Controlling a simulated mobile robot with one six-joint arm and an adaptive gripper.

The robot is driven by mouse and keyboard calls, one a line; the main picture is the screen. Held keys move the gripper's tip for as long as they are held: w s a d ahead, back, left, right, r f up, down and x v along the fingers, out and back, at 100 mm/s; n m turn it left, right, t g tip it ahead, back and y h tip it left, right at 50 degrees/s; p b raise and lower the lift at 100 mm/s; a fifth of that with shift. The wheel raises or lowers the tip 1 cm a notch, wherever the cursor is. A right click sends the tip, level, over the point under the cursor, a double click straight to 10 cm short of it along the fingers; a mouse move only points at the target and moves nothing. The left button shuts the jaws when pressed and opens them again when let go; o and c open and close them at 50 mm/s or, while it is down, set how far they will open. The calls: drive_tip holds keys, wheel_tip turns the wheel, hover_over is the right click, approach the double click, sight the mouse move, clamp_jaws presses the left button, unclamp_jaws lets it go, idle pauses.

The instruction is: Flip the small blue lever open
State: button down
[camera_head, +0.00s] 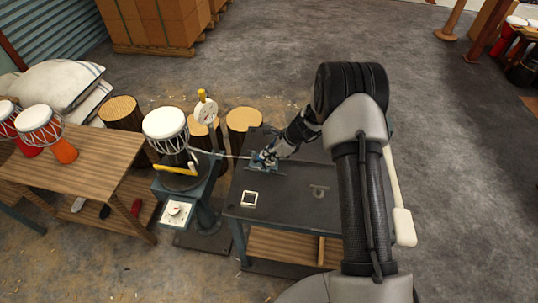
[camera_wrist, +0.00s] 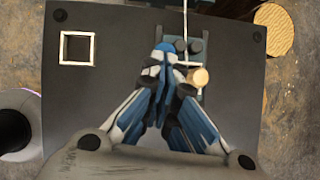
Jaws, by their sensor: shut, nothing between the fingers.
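A small blue-grey fixture (camera_head: 256,166) sits on the dark table near its far left edge, with a thin pale rod or cord running to it. In the wrist view the fixture (camera_wrist: 197,46) shows dark round parts and a round tan knob (camera_wrist: 200,77). My gripper (camera_head: 268,155) is shut and empty, with its fingertips (camera_wrist: 161,52) down at the fixture's left side in the wrist view. The fingers hide part of the fixture. I cannot clearly tell the blue lever from the blue fingers, nor whether they touch it.
A wooden bench (camera_head: 88,158) holds more drums. Log stools stand behind.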

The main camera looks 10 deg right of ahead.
drive_tip(key=shift+d+r, duration=0.1)
drive_tip(key=a+p+v, duration=0.1)
drive_tip(key=p+v, duration=0.2)
drive_tip(key=v, duration=0.9)
drive_tip(key=shift+r, duration=0.7)
drive_tip(key=shift+d, duration=0.1)
